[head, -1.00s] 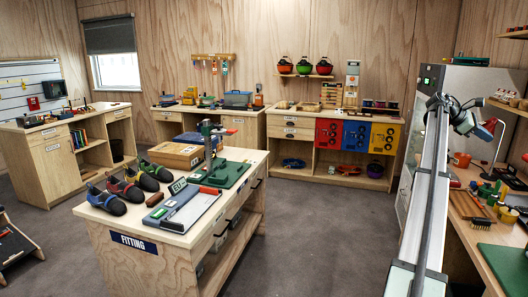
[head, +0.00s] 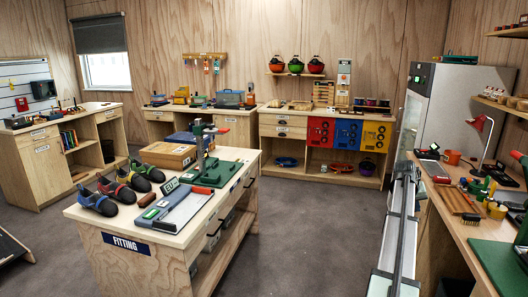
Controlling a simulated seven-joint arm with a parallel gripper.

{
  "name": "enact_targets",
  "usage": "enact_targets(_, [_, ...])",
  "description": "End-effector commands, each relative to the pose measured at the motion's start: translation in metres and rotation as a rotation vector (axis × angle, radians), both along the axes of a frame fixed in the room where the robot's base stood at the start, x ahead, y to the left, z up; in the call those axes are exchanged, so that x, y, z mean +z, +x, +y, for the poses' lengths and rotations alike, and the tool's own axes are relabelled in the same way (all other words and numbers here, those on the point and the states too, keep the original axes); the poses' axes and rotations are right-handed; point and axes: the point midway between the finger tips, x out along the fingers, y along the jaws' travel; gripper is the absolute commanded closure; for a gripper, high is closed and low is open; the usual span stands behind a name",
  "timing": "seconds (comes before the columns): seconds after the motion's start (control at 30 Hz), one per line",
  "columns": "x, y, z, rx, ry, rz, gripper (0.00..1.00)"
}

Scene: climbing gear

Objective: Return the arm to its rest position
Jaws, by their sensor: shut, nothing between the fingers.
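My arm (head: 398,225) shows at the lower right as a long pale link with dark edges, between the fitting table and the right-hand bench. Its far end is low, near the front of the grey cabinet. My gripper cannot be made out in this view, and no held object shows.
The fitting table (head: 107,277) stands left of my arm, bearing several shoes, a measuring device and a green press. The right-hand bench (head: 452,222) is close to my arm's right, with a red lamp (head: 483,140) and tools. Grey floor (head: 320,235) lies clear between table and arm.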

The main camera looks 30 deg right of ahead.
Motion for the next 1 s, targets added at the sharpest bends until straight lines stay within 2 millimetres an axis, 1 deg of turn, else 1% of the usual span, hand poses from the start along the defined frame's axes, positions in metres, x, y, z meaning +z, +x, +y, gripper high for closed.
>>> enact_targets(0.03, [-0.029,0.004,0.023,-0.001,0.029,-0.021,1.00])
enact_targets(0.07, [-0.044,0.008,0.034,-0.004,0.047,-0.033,1.00])
enact_targets(0.1, [-0.063,0.014,0.048,-0.007,0.070,-0.048,1.00])
enact_targets(0.17, [-0.091,0.022,0.071,-0.007,0.105,-0.067,1.00])
enact_targets(0.2, [-0.110,0.027,0.086,-0.007,0.129,-0.078,1.00])
enact_targets(0.27, [-0.136,0.033,0.109,-0.002,0.163,-0.088,1.00])
enact_targets(0.3, [-0.154,0.037,0.126,0.001,0.187,-0.095,1.00])
enact_targets(0.37, [-0.179,0.042,0.150,0.008,0.222,-0.099,1.00])
enact_targets(0.4, [-0.194,0.045,0.167,0.015,0.245,-0.100,1.00])
enact_targets(0.47, [-0.218,0.048,0.192,0.026,0.279,-0.098,1.00])
enact_targets(0.5, [-0.233,0.050,0.209,0.034,0.301,-0.096,1.00])
enact_targets(0.57, [-0.255,0.051,0.235,0.049,0.336,-0.089,1.00])
enact_targets(0.6, [-0.269,0.052,0.252,0.061,0.358,-0.082,1.00])
enact_targets(0.67, [-0.289,0.051,0.278,0.078,0.390,-0.072,1.00])
enact_targets(0.7, [-0.302,0.051,0.295,0.090,0.410,-0.064,1.00])
enact_targets(0.77, [-0.320,0.048,0.321,0.107,0.441,-0.050,1.00])
enact_targets(0.8, [-0.332,0.046,0.339,0.117,0.463,-0.040,1.00])
enact_targets(0.87, [-0.350,0.042,0.364,0.132,0.493,-0.023,1.00])
enact_targets(1.0, [-0.386,0.029,0.423,0.169,0.559,0.022,1.00])
